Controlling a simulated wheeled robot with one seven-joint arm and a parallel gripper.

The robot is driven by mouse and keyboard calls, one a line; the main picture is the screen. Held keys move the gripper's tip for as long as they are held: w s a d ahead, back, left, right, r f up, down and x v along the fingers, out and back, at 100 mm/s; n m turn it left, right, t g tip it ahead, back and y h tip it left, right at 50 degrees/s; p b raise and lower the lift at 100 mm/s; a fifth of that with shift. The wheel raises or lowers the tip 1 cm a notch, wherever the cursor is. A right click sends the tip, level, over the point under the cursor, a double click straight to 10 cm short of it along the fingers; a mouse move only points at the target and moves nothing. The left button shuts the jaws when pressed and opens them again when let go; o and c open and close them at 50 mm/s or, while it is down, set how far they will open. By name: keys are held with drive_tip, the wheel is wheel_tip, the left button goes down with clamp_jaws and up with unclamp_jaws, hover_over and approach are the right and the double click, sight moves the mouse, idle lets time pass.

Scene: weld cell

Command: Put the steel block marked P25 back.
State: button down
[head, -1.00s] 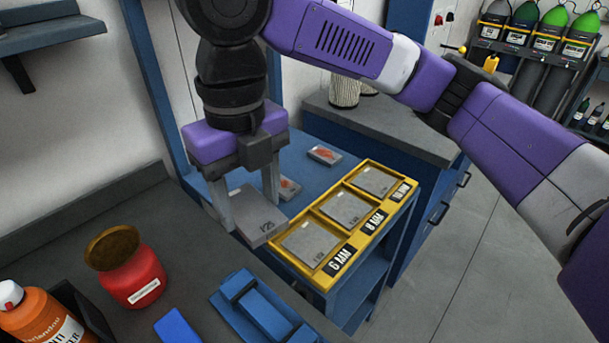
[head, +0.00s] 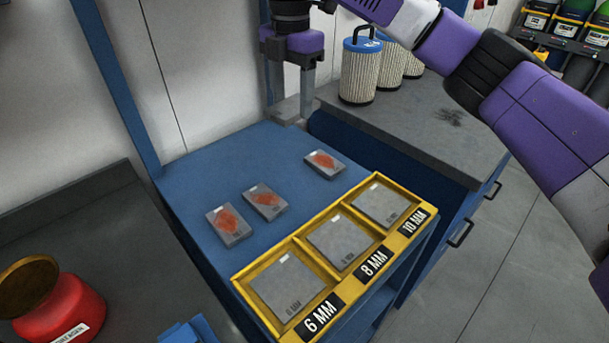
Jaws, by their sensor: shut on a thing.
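My gripper (head: 290,94) is at the top middle of the head view, pointing down, above the far corner of the blue bench top. It is shut on a grey steel block (head: 286,109), which is partly hidden by the fingers. The block's marking cannot be read now. I cannot tell whether the block touches the surface below. The blue bench top (head: 215,165) has bare room at its far left.
A yellow tray (head: 300,243) at the front holds grey plates in compartments labelled 6 MM, 8 MM and 10 MM. Three small plates with orange-red marks (head: 228,226) (head: 264,202) (head: 324,164) lie behind it. Filter cartridges (head: 361,70) stand on the grey counter at right. A red jar (head: 62,308) is at lower left.

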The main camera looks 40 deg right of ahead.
sight(297, 183)
drive_tip(key=shift+w+d+m, duration=0.15)
drive_tip(key=shift+d+m, duration=0.15)
drive_tip(key=shift+d, duration=0.15)
drive_tip(key=shift+f+m, duration=0.15)
drive_tip(key=shift+m, duration=0.15)
wheel_tip(297, 183, down, 20)
drive_tip(key=shift+r, duration=0.15)
drive_tip(key=c, duration=0.5)
unclamp_jaws()
drive_tip(key=shift+f, duration=0.2)
wheel_tip(297, 183, up, 12)
drive_tip(key=shift+r, duration=0.2)
